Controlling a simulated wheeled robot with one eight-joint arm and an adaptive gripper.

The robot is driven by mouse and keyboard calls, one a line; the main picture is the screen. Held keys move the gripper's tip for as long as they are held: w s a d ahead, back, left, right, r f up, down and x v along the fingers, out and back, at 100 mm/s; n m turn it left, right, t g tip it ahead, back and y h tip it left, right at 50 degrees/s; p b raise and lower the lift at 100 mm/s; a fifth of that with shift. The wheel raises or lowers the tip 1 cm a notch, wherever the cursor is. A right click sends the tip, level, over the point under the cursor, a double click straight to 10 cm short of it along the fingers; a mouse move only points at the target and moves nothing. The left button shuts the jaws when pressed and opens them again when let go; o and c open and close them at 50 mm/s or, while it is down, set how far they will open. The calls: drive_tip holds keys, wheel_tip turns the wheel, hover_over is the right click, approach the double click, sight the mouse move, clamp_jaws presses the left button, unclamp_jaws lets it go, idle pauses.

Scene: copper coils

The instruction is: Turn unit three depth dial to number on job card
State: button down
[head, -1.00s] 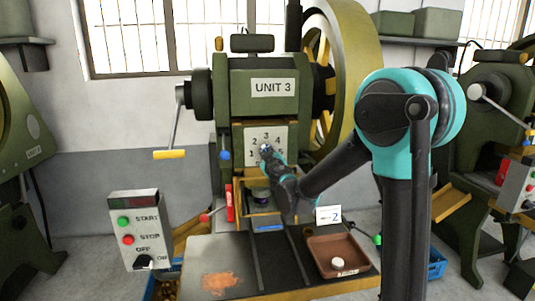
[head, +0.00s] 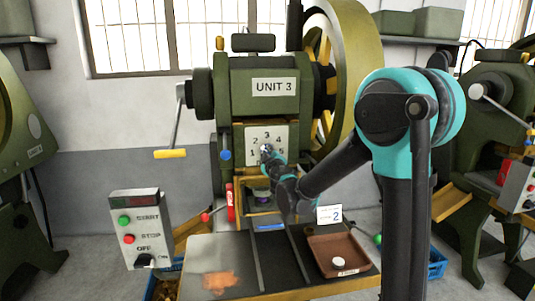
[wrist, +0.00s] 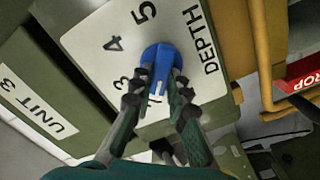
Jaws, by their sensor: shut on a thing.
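The blue depth dial (wrist: 160,62) sits on a white number plate (wrist: 85,42) on the front of the green unit three press (head: 230,92). My gripper (wrist: 158,88) is shut on the dial, one finger on each side. The plate's 5, 4 and 3 show in the wrist view; the fingers cover the lower numbers there. A white mark shows on the dial between the fingers, but which number it points at is unclear. In the head view my gripper mostly hides the dial. The job card (head: 329,215) below and right shows a 2.
A brown tray (head: 318,252) with a white round piece stands right of the press bed. A control box (head: 140,229) with green and red buttons is at left. A yellow-handled crank (head: 170,154) sticks out left of the press. Yellow framing (wrist: 262,55) is close to the plate.

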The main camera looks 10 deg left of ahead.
drive_tip(key=c, duration=1.5)
unclamp_jaws()
drive_tip(key=v, duration=1.2)
drive_tip(key=shift+s, duration=0.1)
